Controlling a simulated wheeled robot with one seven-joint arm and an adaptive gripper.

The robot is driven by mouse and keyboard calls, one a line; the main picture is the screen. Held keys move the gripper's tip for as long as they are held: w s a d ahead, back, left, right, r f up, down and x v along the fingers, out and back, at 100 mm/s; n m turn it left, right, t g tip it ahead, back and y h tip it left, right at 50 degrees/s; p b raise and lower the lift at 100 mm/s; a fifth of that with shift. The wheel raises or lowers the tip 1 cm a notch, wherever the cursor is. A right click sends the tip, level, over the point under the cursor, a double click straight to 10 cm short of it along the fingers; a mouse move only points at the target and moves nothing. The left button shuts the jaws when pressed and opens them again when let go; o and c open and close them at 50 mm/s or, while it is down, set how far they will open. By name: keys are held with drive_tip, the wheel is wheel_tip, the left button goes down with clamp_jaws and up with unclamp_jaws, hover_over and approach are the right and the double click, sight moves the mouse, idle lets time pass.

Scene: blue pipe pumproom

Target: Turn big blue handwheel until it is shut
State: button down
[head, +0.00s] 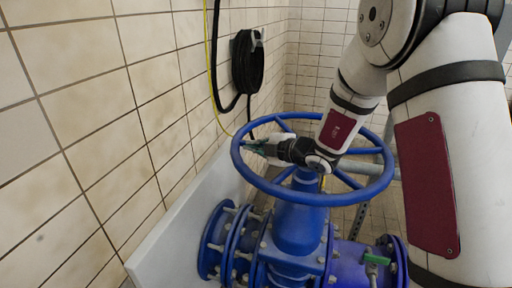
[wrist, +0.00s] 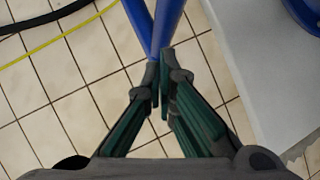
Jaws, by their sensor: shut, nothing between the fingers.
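The big blue handwheel (head: 350,195) lies roughly level on top of a blue valve (head: 298,215), with spokes running from its rim to the middle. My gripper (head: 250,147) is at the left part of the wheel, near the rim, with my arm reaching over the wheel from the right. In the wrist view the fingertips (wrist: 160,88) are together and hold nothing. Blue bars of the wheel (wrist: 168,22) run up from just beyond the fingertips. I cannot tell whether the fingers touch them. My wrist hides part of the wheel's middle.
A tiled wall (head: 90,110) stands close on the left, with a black coiled hose (head: 248,62) and a yellow line (head: 206,70) on it. A pale ledge (head: 180,235) runs along the wall's foot. Blue flanged pipes (head: 225,245) lie below the wheel.

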sight(243, 139)
drive_tip(key=shift+w+f, duration=0.1)
drive_tip(key=shift+w, duration=0.1)
drive_tip(key=shift+w+d, duration=0.1)
drive_tip(key=shift+w, duration=1.4)
drive_tip(key=shift+s, duration=0.1)
